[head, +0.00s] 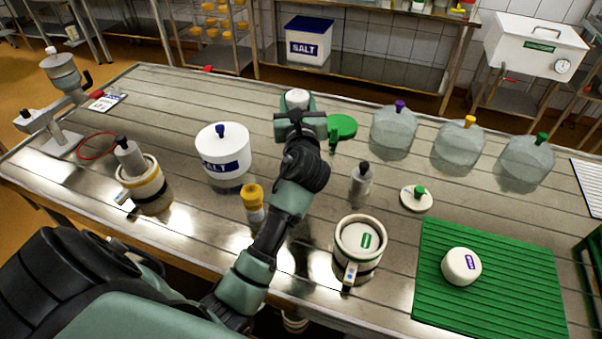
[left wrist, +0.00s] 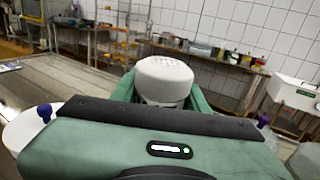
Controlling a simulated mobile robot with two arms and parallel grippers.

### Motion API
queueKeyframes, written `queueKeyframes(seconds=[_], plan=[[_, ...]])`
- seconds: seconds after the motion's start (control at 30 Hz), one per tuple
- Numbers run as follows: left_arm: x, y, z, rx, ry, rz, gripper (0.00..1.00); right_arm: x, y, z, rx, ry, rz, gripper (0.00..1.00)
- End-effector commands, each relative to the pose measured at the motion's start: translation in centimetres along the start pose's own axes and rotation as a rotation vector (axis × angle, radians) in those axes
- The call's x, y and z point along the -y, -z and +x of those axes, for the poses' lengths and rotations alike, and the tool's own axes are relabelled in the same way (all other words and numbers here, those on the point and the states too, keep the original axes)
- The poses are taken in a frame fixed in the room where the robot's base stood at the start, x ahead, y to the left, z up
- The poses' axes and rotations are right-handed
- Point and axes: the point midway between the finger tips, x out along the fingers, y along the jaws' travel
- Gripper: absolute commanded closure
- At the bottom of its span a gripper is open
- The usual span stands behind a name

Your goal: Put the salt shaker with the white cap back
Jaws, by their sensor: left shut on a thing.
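My left gripper (head: 296,112) is shut on the salt shaker with the white cap (head: 297,97) and holds it over the far middle of the steel table. In the left wrist view the white cap (left wrist: 165,76) stands up between the green fingers, with faint dots on its top. The shaker's body is mostly hidden by the gripper, and I cannot tell whether its base touches the table. A shaker with a yellow cap (head: 253,201) stands left of my forearm, and a shaker with a dark cap (head: 361,186) stands to its right. My right gripper is not in view.
A white SALT tub (head: 223,165) stands left of my arm. Clear domes (head: 393,130) line the back right. A mould (head: 358,255) and green mat (head: 440,305) are nearer.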

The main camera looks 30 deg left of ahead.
Motion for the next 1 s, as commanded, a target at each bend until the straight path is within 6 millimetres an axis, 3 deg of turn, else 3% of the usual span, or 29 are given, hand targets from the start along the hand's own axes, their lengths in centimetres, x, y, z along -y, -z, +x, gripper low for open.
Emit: queueKeyframes(seconds=[0.1,0.27,0.73,1.0], plan=[[0.6,-1.2,2.4,0.003,-0.033,-0.002,0.99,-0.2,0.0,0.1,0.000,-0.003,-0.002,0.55],[0.8,-0.7,3.4,0.001,-0.044,0.002,0.99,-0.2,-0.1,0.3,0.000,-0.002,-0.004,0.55],[0.8,11.5,3.5,0.001,-0.043,0.005,0.99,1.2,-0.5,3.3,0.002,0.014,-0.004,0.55],[0.8,14.3,3.5,0.005,-0.042,0.002,0.99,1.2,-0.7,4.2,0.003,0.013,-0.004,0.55]])
